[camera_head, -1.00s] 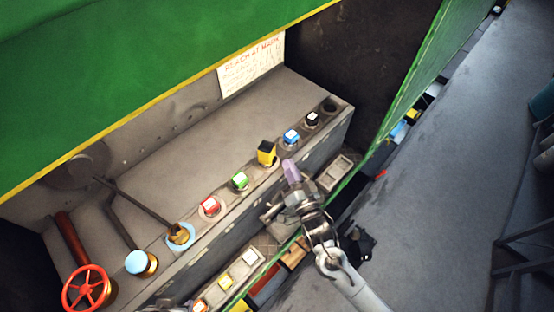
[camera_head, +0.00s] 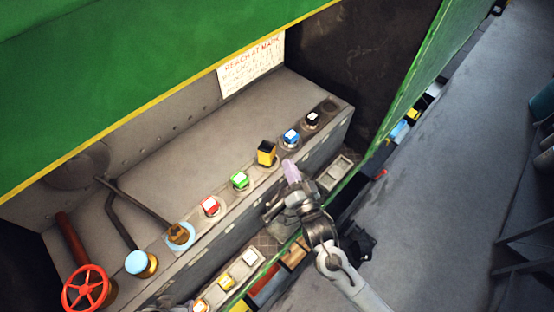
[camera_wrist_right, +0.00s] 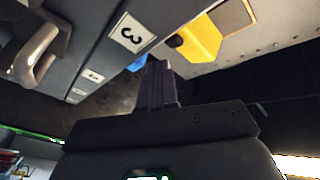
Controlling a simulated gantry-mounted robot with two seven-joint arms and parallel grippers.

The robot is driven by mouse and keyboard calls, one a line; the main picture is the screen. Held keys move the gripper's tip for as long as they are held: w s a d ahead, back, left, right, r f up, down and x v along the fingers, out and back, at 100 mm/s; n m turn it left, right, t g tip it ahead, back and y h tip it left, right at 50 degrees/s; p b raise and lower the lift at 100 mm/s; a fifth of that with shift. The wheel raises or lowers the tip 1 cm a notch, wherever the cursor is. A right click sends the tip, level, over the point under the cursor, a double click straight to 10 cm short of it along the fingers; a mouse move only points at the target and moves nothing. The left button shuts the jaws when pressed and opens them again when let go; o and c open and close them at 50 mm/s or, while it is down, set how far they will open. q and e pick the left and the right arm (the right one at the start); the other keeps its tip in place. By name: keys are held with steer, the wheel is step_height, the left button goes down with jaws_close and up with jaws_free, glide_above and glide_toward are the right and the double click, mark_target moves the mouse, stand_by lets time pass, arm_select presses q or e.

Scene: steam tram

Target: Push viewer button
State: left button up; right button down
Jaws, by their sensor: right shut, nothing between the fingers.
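Several push buttons stand in a row on the grey console ledge (camera_head: 205,130): red (camera_head: 210,206), green (camera_head: 240,180), blue (camera_head: 291,137) and black (camera_head: 312,119). A yellow and black block-shaped control (camera_head: 266,153) sits between green and blue. I cannot tell which one is the viewer button. My right gripper (camera_head: 290,168) is shut and empty, near the ledge's front edge, close to the yellow control and the blue button. In the right wrist view, its fingers (camera_wrist_right: 157,84) show below the yellow control (camera_wrist_right: 197,40), with a bit of blue (camera_wrist_right: 138,63) beside them. My left gripper is not visible.
A red handwheel (camera_head: 87,288), a light-blue knob (camera_head: 136,262) and levers stand at the ledge's left end. A lower panel holds a white button (camera_head: 250,257) and a yellow button (camera_head: 226,282). A green wall (camera_head: 420,90) borders the right side. A paper sign (camera_head: 252,66) hangs behind.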

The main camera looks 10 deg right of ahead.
steer(key=shift+w+a, duration=0.1)
stand_by(0.7)
steer(key=shift+w+a, duration=0.15)
steer(key=shift+a, duration=0.1)
steer(key=shift+w+a, duration=0.15)
stand_by(0.7)
steer(key=shift+w+a, duration=0.1)
steer(key=shift+a, duration=0.1)
steer(key=shift+d, duration=0.1)
stand_by(0.3)
steer(key=shift+s+d+p, duration=0.3)
steer(key=shift+s+d, duration=0.25)
steer(key=shift+d, duration=0.1)
